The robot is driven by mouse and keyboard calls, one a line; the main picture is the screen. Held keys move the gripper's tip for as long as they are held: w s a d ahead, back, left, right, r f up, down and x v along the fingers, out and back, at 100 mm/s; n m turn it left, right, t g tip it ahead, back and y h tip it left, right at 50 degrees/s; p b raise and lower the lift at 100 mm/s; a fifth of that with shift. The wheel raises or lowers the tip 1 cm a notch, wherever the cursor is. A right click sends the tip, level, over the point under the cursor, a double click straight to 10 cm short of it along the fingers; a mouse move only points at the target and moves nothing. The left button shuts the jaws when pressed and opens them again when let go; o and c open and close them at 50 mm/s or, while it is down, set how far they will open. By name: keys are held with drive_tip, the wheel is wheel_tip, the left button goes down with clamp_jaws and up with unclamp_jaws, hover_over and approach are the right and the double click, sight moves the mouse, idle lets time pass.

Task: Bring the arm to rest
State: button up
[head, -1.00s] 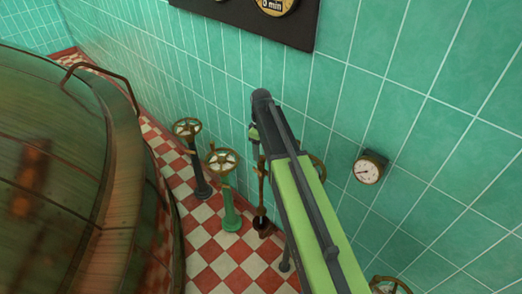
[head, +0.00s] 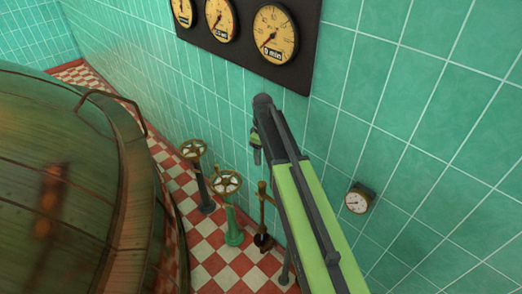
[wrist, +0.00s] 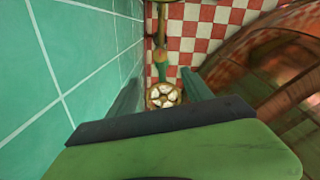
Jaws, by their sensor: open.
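My gripper (head: 256,155) hangs at the far end of my green and grey arm in the head view, close to the tiled wall. In the wrist view its two fingers (wrist: 161,92) are spread apart with nothing between them touching either one. A valve handwheel (wrist: 163,95) shows below, between the fingertips. In the head view, a green valve stand with a handwheel (head: 226,184) and a dark valve stand with a handwheel (head: 193,149) stand on the floor left of my gripper.
A brown lever stand (head: 262,215) is beside my arm. A panel of gauges (head: 275,35) and a small gauge (head: 358,199) are on the teal wall. The checkered floor (head: 215,265) is open between kettle and stands.

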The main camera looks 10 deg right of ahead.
drive_tip(key=s+f+m+b, duration=0.1)
drive_tip(key=s+m, duration=0.9)
drive_tip(key=s, duration=0.8)
drive_tip(key=shift+s+d+f, duration=0.15)
drive_tip(key=shift+s+d, duration=0.15)
drive_tip(key=shift+d, duration=0.15)
drive_tip(key=shift+c, duration=0.3)
